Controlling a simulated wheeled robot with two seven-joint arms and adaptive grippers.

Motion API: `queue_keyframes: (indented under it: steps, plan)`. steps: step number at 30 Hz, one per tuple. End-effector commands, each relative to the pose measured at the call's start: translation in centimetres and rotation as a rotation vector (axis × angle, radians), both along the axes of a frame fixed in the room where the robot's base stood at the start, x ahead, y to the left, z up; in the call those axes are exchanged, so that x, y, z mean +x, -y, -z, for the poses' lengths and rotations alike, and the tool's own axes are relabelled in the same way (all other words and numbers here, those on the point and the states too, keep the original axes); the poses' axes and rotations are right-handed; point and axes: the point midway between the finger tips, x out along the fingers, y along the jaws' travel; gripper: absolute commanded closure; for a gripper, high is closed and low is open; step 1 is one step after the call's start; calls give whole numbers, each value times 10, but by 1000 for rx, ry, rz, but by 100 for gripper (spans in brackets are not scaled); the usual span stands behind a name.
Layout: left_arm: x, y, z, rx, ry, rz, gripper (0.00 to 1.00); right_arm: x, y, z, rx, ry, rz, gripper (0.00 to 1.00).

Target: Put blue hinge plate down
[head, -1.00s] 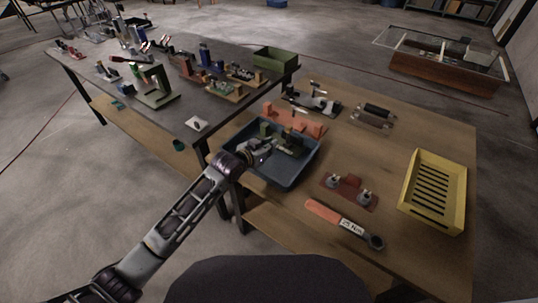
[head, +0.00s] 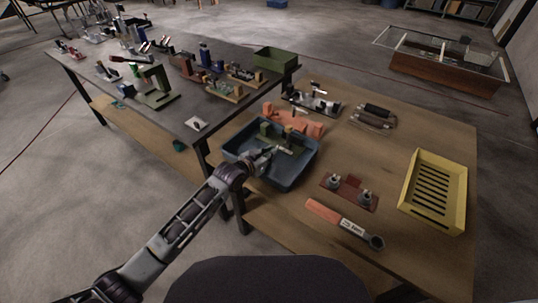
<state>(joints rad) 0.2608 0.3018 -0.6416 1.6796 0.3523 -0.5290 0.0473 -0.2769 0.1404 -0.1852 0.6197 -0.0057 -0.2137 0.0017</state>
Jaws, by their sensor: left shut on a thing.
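My left gripper (head: 264,156) is low over the blue tray (head: 287,188), at the tray's left-middle part. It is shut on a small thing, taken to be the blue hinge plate. The plate's own shape and colour cannot be made out between the fingers and against the tray. A green fixture (head: 268,132) with pale metal parts stands in the tray, just beyond the fingers. I cannot tell whether the held piece touches the fixture or the tray floor. My right gripper is not in view.
A yellow slotted crate (head: 455,205), a red-handled wrench (head: 345,222) and a brown plate with two knobs (head: 350,190) lie to the right. An orange fixture (head: 300,123) stands behind the tray. A dark table (head: 175,112) with several fixtures is at left. Bare wood lies mid-right.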

Motion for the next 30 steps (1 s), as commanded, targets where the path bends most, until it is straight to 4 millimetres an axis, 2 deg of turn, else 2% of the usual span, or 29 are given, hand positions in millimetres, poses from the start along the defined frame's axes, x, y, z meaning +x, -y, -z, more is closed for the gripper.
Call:
queue_keyframes:
  steps: [10, 11, 16, 30]
  plan:
    - [0, 0, 1, -1, 2, 0, 100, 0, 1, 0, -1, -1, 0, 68]
    - [0, 0, 2, 0, 0, 0, 89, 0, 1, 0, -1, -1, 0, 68]
    - [0, 0, 2, 0, 0, 0, 68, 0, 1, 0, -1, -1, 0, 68]
    - [-1, -1, -1, 0, 0, 0, 68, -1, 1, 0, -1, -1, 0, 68]
